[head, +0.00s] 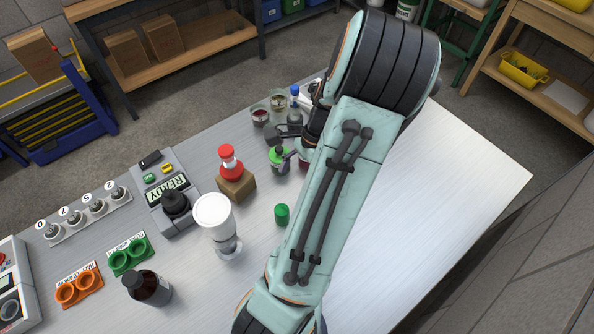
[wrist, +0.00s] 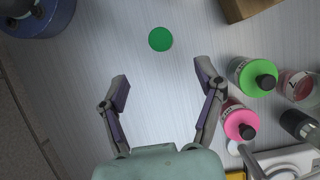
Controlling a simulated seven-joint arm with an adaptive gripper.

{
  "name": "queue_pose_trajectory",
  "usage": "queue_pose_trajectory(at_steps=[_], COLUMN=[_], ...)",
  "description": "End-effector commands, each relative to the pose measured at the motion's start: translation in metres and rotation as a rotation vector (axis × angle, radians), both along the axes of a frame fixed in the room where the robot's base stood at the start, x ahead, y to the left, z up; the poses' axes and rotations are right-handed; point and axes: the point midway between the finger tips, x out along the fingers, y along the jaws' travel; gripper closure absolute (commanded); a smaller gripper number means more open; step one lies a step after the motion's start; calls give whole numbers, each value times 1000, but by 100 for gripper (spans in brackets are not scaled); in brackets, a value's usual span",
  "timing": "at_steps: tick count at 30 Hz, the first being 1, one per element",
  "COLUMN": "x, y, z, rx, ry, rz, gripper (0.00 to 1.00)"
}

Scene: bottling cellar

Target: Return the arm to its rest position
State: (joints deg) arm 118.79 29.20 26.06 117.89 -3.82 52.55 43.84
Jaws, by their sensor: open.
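My gripper (wrist: 162,78) is open in the wrist view, its two dark fingers spread apart with nothing between them. Bare grey tabletop shows between and beyond the fingers. A green cap (wrist: 160,39) lies ahead of the fingertips, apart from them. The same green cap (head: 281,214) shows in the head view, left of my arm. My arm reaches across the right half of the table in the head view and hides part of it. The gripper is mostly hidden there by the arm.
Green-topped (wrist: 255,75) and pink-topped (wrist: 240,123) bottles stand right of my gripper. In the head view, a red-capped bottle on a wooden block (head: 236,184), a white-topped container (head: 214,211) and a dark bottle (head: 147,288) stand left. The tabletop's right part (head: 460,170) is clear.

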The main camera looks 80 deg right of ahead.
Motion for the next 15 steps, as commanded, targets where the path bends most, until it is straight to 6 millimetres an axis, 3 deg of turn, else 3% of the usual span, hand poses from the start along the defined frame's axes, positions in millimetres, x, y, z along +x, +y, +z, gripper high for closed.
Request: queue_pose_trajectory(at_steps=[5,15], x=[-4,-5], y=[-4,-4], z=[14,16], rx=[-1,1], ry=[0,0], rz=[1,1], gripper=[32,32])
